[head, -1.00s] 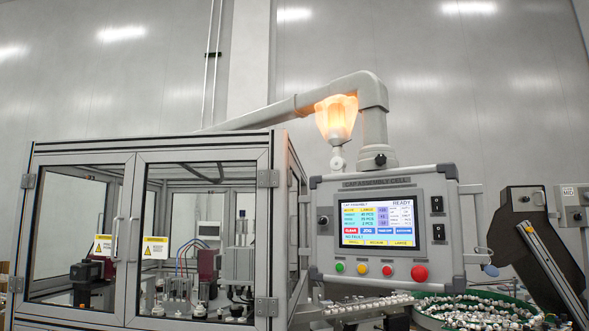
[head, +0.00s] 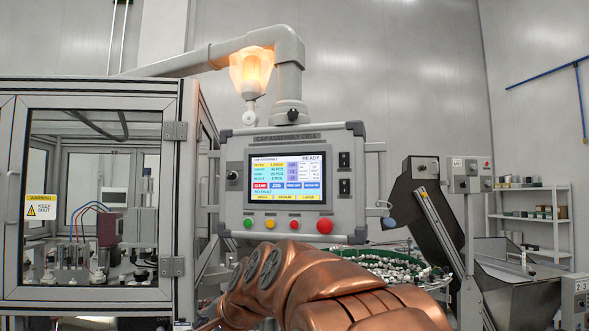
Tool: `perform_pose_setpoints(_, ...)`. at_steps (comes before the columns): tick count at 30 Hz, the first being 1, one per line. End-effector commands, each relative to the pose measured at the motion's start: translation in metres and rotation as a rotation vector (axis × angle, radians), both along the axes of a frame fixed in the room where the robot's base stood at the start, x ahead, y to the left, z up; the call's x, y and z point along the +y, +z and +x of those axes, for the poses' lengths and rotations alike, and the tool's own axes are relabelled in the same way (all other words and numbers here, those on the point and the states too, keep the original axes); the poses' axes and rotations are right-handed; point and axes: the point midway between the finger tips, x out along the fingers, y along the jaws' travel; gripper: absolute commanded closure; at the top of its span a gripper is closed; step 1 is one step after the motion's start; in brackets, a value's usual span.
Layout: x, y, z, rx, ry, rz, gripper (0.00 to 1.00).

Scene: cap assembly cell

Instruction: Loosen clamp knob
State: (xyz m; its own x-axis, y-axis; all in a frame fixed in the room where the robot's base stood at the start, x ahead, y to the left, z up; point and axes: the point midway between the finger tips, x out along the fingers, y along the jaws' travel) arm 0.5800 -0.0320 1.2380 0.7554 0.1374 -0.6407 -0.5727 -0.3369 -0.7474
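A small black knob (head: 293,114) sits on the grey swivel joint (head: 290,92) that carries the control panel (head: 358,220) from above. It looks like the clamp knob, though no label confirms this. Another black knob (head: 233,175) is on the left edge of the panel's front. My copper arm crosses the bottom of the head view, below and in front of the panel. My gripper is not visible in the frame, and nothing touches the black knob on the joint.
A glowing lamp (head: 250,70) hangs from the overhead pipe, left of the joint. The glazed enclosure (head: 180,215) stands at left. A green-rimmed bowl of caps (head: 390,264), a dark hopper (head: 415,195) and shelves (head: 540,215) are at right. Space above the panel's right side looks clear.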

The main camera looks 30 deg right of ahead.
Motion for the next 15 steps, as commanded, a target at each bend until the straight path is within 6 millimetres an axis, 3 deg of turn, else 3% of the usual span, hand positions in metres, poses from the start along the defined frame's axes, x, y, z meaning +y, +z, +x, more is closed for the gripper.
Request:
perform_pose_setpoints(1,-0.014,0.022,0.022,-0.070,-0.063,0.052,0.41)
perform_pose_setpoints(6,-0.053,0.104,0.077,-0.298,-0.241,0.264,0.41)
perform_pose_setpoints(11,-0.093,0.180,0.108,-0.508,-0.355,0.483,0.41)
perform_pose_setpoints(15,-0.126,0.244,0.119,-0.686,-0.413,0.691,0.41)
